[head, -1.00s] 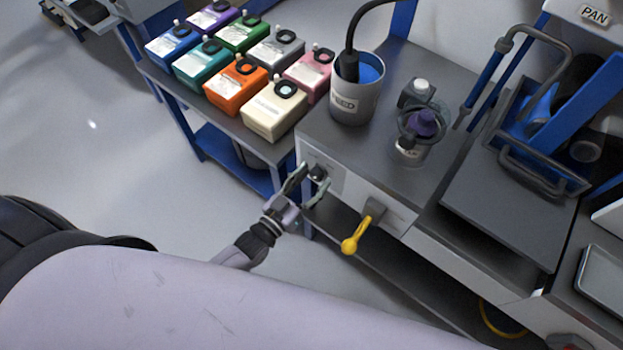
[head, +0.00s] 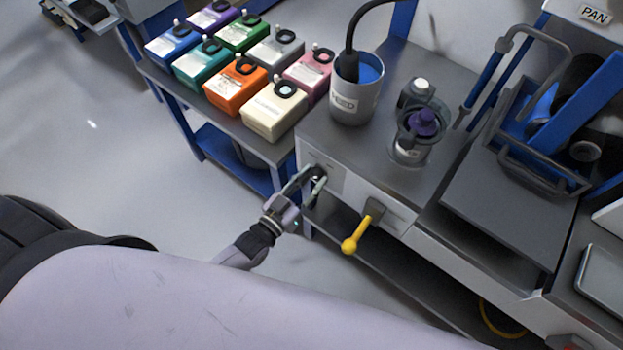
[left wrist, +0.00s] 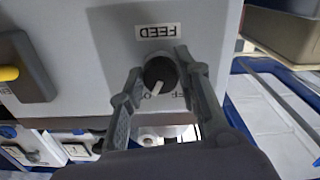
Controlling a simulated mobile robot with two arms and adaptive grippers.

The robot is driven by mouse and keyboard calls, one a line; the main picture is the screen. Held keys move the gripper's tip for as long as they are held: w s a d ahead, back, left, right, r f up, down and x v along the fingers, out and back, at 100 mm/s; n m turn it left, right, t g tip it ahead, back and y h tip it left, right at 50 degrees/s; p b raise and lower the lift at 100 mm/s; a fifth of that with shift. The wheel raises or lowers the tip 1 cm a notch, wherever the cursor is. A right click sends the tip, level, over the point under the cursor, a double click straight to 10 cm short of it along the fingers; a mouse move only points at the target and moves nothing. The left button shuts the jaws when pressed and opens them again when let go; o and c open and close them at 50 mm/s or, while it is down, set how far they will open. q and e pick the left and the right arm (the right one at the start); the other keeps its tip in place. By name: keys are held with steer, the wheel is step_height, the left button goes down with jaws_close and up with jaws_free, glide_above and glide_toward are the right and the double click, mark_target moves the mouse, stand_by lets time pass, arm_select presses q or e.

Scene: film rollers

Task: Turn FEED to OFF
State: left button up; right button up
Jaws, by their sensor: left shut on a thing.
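The FEED knob (head: 318,173) is a dark round dial on the pale front panel of the grey bench. In the left wrist view the knob (left wrist: 160,73) shows its white pointer line, with the FEED label (left wrist: 157,31) upside down above it. Part of the lettering below the knob is hidden by the fingers. My left gripper (head: 312,180) is shut on the knob, one finger on each side; the fingers also show in the left wrist view (left wrist: 160,82). My right gripper is not in view.
A yellow-handled lever (head: 357,233) sticks out of the same panel, right of the knob. A grey FEED cup (head: 353,103) and a clear vessel with a purple part (head: 411,150) stand on top.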

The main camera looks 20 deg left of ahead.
arm_select(q)
steer(key=shift+n, duration=0.4)
steer(key=n, duration=0.4)
steer(key=shift+d+n, duration=0.1)
steer(key=shift+n, duration=0.3)
steer(key=n+b, duration=0.1)
steer(key=n, duration=0.5)
steer(key=shift+n, duration=0.3)
steer(key=o, duration=1.1)
steer(key=shift+r, duration=0.1)
steer(key=shift+o, duration=0.2)
steer(key=shift+s, duration=0.1)
steer(key=v, duration=1.2)
